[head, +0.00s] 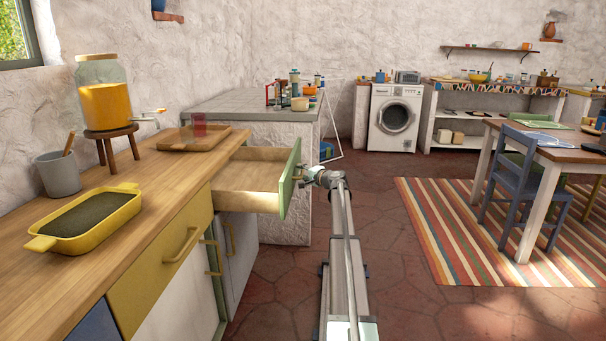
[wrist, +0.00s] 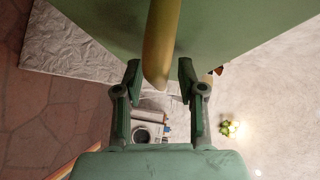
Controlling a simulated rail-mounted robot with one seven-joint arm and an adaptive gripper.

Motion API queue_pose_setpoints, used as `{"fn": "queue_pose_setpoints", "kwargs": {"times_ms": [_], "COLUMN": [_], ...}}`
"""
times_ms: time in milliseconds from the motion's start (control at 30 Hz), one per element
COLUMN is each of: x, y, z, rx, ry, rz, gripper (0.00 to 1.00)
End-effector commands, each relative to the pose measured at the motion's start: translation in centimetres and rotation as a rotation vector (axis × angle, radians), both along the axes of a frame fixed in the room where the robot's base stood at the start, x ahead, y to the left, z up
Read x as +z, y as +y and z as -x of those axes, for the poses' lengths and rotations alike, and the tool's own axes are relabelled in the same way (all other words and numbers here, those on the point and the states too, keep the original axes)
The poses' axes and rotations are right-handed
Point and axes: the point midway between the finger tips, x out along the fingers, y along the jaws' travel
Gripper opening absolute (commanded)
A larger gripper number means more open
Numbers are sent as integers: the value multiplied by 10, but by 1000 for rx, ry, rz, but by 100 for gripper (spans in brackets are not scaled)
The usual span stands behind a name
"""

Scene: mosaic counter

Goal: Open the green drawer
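The green drawer stands pulled out from the wooden counter in the head view, its green front (head: 290,178) well clear of the cabinet and its pale wooden inside (head: 248,178) showing empty. In the wrist view the green front (wrist: 235,30) fills the top, with its yellow handle (wrist: 160,50) in the middle. My gripper (wrist: 161,78) is at the outer side of the front, its fingers apart with the handle between them. A gap shows between the handle and the right finger. In the head view my gripper (head: 303,178) is small beside the front, and the handle is mostly hidden.
Below and nearer are a yellow drawer (head: 165,260) and grey cabinet door (head: 237,255), both with yellow handles. The counter holds a yellow dish (head: 88,218), a juice dispenser (head: 104,95) and a wooden tray (head: 192,138). Floor right of my arm is clear up to the striped rug (head: 470,255).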

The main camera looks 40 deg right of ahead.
Motion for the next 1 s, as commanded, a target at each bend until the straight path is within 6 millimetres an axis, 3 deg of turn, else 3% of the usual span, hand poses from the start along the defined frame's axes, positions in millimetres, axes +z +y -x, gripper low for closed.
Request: {"fn": "queue_pose_setpoints", "kwargs": {"times_ms": [267, 433, 1000], "x": [0, 2, 15], "y": [0, 1, 2], "z": [3, 16, 111], "rx": [0, -1, -1], "ry": [0, 0, 0], "rz": [0, 0, 0], "gripper": [39, 39, 39]}}
